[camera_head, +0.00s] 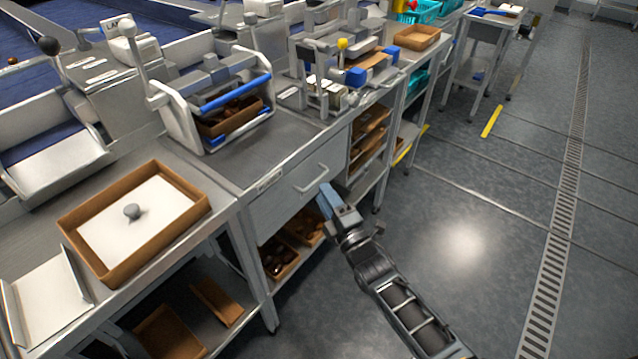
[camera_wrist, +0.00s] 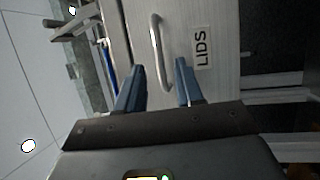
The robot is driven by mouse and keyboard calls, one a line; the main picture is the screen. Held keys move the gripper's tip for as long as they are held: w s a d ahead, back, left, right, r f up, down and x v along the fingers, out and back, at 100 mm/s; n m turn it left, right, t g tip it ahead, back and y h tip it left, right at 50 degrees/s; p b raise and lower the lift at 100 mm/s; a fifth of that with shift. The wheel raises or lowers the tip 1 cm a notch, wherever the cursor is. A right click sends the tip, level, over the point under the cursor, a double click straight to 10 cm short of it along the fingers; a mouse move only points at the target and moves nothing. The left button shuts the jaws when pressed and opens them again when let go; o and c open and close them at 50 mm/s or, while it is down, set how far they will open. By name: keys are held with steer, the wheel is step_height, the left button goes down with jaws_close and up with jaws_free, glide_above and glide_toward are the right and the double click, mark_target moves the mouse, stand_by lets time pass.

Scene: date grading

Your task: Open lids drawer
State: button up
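The lids drawer (camera_head: 283,205) is a pale grey front under the worktop, and it looks shut. In the wrist view the same drawer front (camera_wrist: 222,20) carries a label reading LIDS (camera_wrist: 201,47). Its bar handle (camera_head: 312,178) also shows in the wrist view (camera_wrist: 157,50), ahead of and between the fingers' lines. My gripper (camera_head: 326,192) is close in front of the drawer, near the handle.
A brown tray with a white knobbed lid (camera_head: 134,226) stands on the worktop at left. A press with a blue bar (camera_head: 220,98) stands above the drawer. Shelves below hold brown boxes (camera_head: 283,262). The grey floor (camera_head: 460,240) at right is clear.

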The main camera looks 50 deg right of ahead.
steer(key=shift+x, duration=1.95)
steer(key=shift+c, duration=0.2)
jaws_close()
